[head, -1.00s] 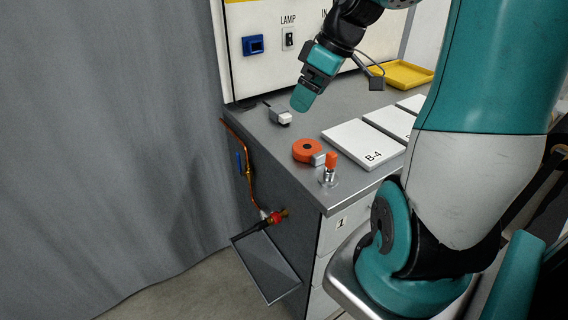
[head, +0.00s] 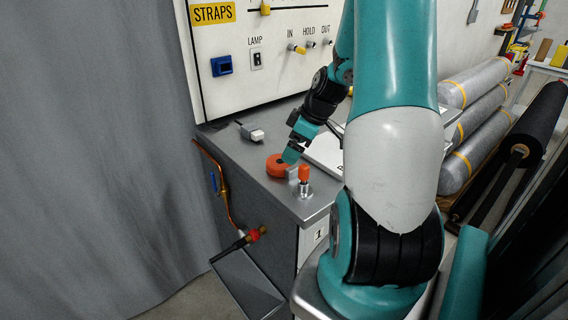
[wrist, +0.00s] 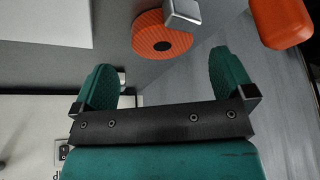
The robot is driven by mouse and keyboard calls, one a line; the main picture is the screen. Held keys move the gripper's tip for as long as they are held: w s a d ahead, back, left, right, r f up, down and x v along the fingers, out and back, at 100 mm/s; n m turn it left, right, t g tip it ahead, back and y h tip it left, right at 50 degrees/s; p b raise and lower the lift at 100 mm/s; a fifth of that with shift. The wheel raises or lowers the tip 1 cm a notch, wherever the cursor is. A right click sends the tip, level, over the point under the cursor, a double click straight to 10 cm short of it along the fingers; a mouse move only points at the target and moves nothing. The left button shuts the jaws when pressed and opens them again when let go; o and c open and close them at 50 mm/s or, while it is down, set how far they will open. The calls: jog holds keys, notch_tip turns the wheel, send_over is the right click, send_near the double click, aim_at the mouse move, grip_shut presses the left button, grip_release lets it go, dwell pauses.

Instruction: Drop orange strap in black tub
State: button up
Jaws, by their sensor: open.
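The orange strap (head: 276,165) is a rolled coil with a metal buckle, lying on the grey bench top near its front left corner. It also shows in the wrist view (wrist: 160,36), with the buckle over one side. My gripper (head: 290,155) is low over the bench beside the coil; in the head view its fingers overlap the coil's right edge. In the wrist view my gripper (wrist: 165,78) has its fingers wide apart with nothing between them, and the coil shows beyond the fingertips. I cannot make out a black tub in either view.
An orange-topped metal knob (head: 304,173) stands on the bench corner close to the coil. A small grey-white block (head: 253,134) lies behind. A white panel with switches (head: 258,62) rises at the back. A tray (head: 248,283) hangs below the bench side.

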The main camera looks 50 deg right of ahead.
jog(key=shift+p+x, duration=0.75)
jog(key=shift+x, duration=2.3)
jog(key=shift+w+a+r, duration=0.15)
jog(key=shift+a, duration=0.05)
jog(key=c, duration=0.9)
notch_tip(320, 180, up, 20)
jog(key=b, duration=0.1)
jog(key=w+a+f+m+h, duration=0.1)
jog(key=w+a+f+m, duration=0.1)
jog(key=w+a+f, duration=0.45)
jog(key=w+a+f+m, duration=0.1)
jog(key=w+a+f, duration=0.2)
jog(key=a+f, duration=0.7)
jog(key=s+a+f, duration=0.3)
jog(key=f, duration=0.4)
jog(key=s+a+f+m, duration=0.1)
jog(key=a+f, duration=0.3)
jog(key=f, duration=0.4)
jog(key=shift+s+a+h, duration=0.3)
jog(key=shift+s, duration=0.6)
